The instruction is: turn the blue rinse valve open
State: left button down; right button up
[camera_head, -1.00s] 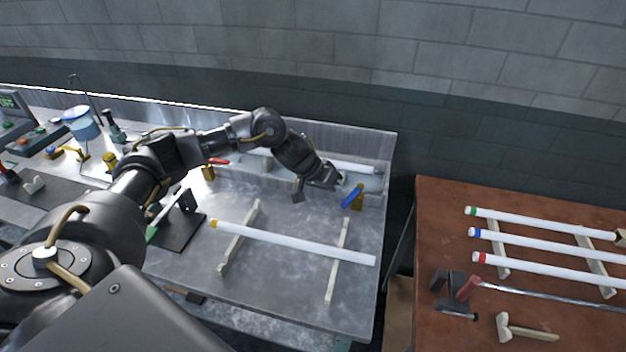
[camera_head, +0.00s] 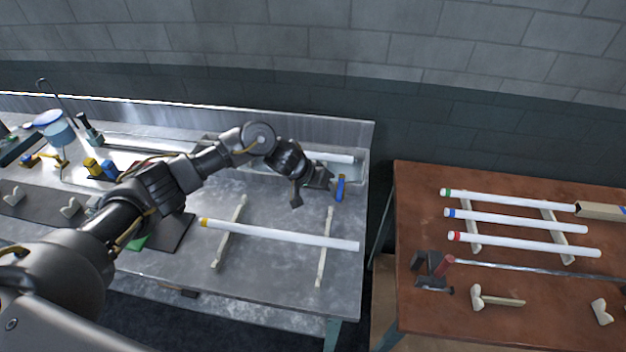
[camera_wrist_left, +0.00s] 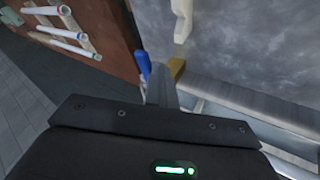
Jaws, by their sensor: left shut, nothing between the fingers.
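The blue rinse valve (camera_head: 340,187) is at the back right corner of the steel bench. Its blue lever points roughly front to back in the head view. In the left wrist view the blue lever (camera_wrist_left: 144,66) stands just beyond my fingers, with a brass body (camera_wrist_left: 177,68) beside it. My left gripper (camera_head: 329,182) is shut and empty, just left of the lever in the head view. In the left wrist view its fingers (camera_wrist_left: 160,88) overlap the lever's lower end; I cannot tell whether they touch. My right gripper is not in view.
A white tube with a yellow end (camera_head: 280,235) lies on two pale supports in front of my left gripper. A trough with another tube (camera_head: 330,157) runs along the back. The brown table (camera_head: 410,215) with several tubes stands to the right, across a gap.

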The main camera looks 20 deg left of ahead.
pick_arm(q)
jog(key=shift+s, duration=0.1)
jog(key=a+f+v, duration=0.1)
jog(key=a+v, duration=0.1)
jog(key=v, duration=1)
jog(key=shift+s+a+f, duration=0.15)
jog(key=shift+s+f, duration=0.1)
jog(key=shift+f, duration=0.05)
